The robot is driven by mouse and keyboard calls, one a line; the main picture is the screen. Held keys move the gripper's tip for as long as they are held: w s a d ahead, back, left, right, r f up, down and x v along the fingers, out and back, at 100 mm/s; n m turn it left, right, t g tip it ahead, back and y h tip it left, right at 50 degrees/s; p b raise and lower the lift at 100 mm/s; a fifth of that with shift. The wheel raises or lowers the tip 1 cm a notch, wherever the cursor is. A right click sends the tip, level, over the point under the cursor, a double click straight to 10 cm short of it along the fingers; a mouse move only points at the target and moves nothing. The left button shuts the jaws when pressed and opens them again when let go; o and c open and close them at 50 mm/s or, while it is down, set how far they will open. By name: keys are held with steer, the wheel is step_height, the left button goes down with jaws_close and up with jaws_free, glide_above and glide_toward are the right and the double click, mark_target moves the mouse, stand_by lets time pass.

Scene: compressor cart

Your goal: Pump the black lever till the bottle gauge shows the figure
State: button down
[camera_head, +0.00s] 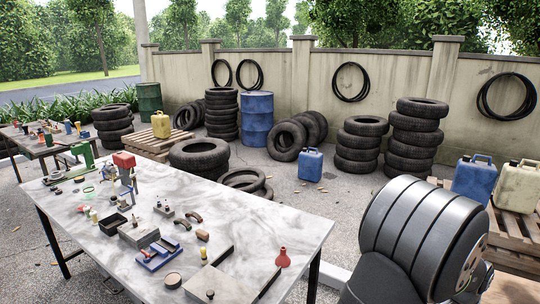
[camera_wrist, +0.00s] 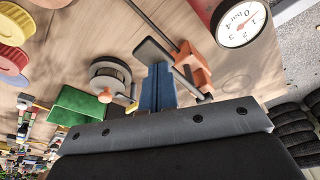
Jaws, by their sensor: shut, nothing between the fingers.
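In the wrist view a red bottle (camera_wrist: 203,9) at the top right carries a round white gauge (camera_wrist: 240,24). Its dial shows "bar", a 0 and a 4, and a red needle; the exact reading is too small to tell. My gripper (camera_wrist: 160,68) shows as a wide dark body at the bottom, with blue fingers shut together at the centre. A dark flat bar (camera_wrist: 152,50) lies just beyond the fingertips; I cannot tell whether it is the black lever or whether they touch. In the head view, neither the gauge nor the fingers can be made out.
An orange clamp-like part (camera_wrist: 194,70) and a round metal part (camera_wrist: 110,80) flank the fingers. A green block (camera_wrist: 80,108) is at the left. In the head view a cluttered marble table (camera_head: 285,222) stands before tyres and barrels.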

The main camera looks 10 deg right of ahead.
steer(key=shift+r, duration=3.35)
steer(key=shift+f, duration=0.1)
steer(key=shift+f, duration=4.35)
steer(key=shift+r, duration=4.45)
steer(key=shift+f, duration=1.45)
steer(key=shift+r, duration=1.45)
